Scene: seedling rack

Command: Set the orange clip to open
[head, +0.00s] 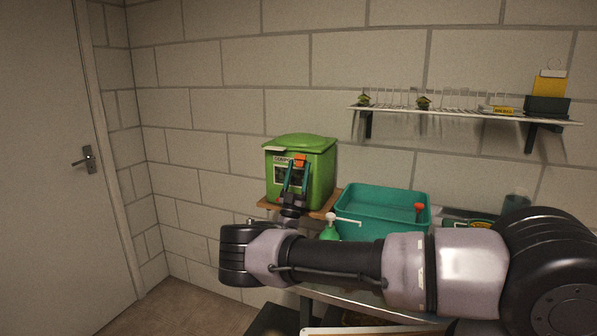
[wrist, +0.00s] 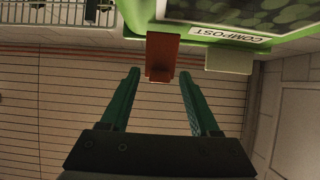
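The orange clip (head: 300,160) is on the front of the green compost bin (head: 318,172), just below its lid. In the wrist view the clip (wrist: 162,57) hangs at the edge of the bin (wrist: 140,22), beside the "COMPOST" label. My gripper (head: 295,166) is in front of the bin. In the wrist view my gripper (wrist: 160,75) has its two teal fingers apart, with nothing between them but the clip's end at or near the tip line. I cannot tell whether a finger touches the clip.
The bin stands on a wooden shelf (head: 330,208). A teal tub (head: 380,207), a green spray bottle (head: 330,230) and an orange-handled tool (head: 419,210) are to the right. A wall shelf (head: 460,114) is above right. A door (head: 40,170) is at the left.

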